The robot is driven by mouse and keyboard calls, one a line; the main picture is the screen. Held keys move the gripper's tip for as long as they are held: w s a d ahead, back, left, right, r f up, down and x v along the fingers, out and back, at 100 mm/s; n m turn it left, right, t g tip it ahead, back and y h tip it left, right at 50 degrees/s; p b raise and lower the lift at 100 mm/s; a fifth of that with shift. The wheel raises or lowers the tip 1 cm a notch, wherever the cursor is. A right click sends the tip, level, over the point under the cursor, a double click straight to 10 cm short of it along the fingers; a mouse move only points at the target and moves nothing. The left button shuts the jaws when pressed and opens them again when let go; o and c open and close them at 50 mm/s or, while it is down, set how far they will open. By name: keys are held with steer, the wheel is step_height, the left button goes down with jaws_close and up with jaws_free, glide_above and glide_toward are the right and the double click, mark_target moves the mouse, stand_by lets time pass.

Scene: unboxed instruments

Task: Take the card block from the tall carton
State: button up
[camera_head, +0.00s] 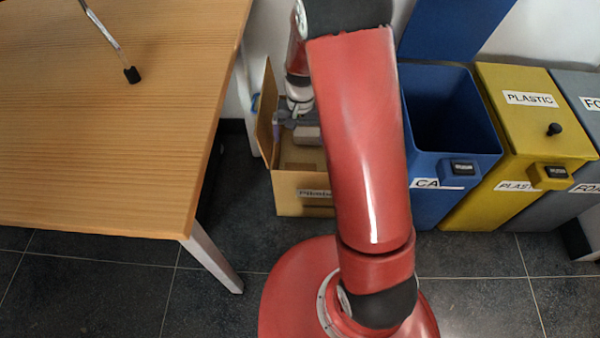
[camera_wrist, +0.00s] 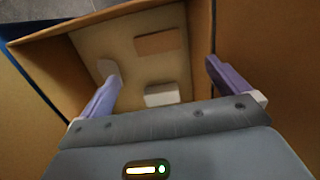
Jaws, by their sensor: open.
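The tall carton (camera_head: 288,190) stands open on the floor between the table and the bins, partly hidden by my arm. In the wrist view its walls (camera_wrist: 262,60) surround the view down to its floor. A flat brown block (camera_wrist: 156,43), which looks like the card block, lies on the carton's floor. My gripper (camera_wrist: 163,71) is open and empty, pointing down into the carton. The blocks show between and beyond its fingers. The gap in depth is hard to judge.
A wooden table (camera_head: 110,160) stands left of the carton, its leg close by. A blue bin (camera_head: 440,190) with its lid up stands at the right, beside a yellow bin (camera_head: 530,110) and a grey bin (camera_head: 580,95). The carton's walls are close around my gripper.

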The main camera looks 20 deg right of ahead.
steer(key=b, duration=0.1)
glide_above(301, 168)
steer(key=shift+g, duration=0.3)
steer(key=f, duration=0.9)
steer(key=shift+w+a+f, duration=0.15)
steer(key=shift+w+f, duration=0.2)
steer(key=shift+s+f+b, duration=0.2)
steer(key=shift+f+b, duration=0.15)
steer(key=shift+f, duration=1.2)
steer(key=shift+s+f+b, duration=0.15)
steer(key=shift+f+b, duration=0.15)
steer(key=shift+f, duration=1.25)
steer(key=c, duration=0.7)
steer(key=shift+r, duration=0.1)
